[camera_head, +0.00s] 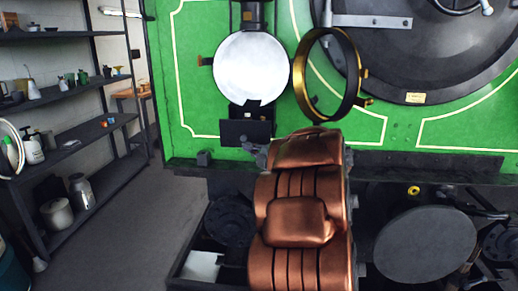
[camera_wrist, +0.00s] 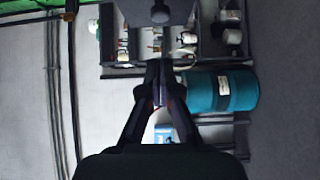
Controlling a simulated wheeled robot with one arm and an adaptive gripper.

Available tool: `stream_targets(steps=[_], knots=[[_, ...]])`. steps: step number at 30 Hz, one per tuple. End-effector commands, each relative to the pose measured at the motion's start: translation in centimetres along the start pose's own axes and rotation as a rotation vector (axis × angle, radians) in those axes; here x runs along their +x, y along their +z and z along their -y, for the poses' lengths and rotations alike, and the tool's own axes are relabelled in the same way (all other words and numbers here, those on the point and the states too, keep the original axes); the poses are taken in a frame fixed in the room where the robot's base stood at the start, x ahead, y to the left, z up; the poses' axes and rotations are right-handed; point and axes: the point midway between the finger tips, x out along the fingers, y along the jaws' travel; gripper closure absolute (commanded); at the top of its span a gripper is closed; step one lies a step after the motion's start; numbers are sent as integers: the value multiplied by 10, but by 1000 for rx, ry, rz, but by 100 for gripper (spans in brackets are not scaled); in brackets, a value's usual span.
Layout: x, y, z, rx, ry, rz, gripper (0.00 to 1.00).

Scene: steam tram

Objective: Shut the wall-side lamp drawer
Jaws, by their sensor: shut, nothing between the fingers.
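The lamp on the side toward the shelves has a round white reflector (camera_head: 251,68). Its brass-rimmed glass door (camera_head: 327,75) is swung open to the right. Below the reflector a dark drawer (camera_head: 238,132) appears to stand out from the lamp's base; how far is hard to judge. In the wrist view my gripper (camera_wrist: 159,97) is shut and empty. A dark block with a rounded knob (camera_wrist: 160,13), possibly the drawer, is beyond the fingertips at the top edge; I cannot tell whether they touch.
The green tram front (camera_head: 400,85) fills the back, with a dark beam (camera_head: 430,163) along its foot. A round buffer (camera_head: 425,245) stands at lower right. Shelves (camera_head: 75,135) with bottles and cans line the left wall. Grey floor (camera_head: 125,220) is clear between.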

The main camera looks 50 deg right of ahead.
Motion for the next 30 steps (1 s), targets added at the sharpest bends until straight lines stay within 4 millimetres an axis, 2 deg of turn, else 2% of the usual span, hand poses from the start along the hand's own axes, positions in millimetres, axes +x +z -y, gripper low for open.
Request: stream_targets(steps=[3,12,30], knots=[[21,-2,-1,3,-2,-2,100],[37,20,-2,0,0,0,100],[45,28,0,1,-1,2,100]])
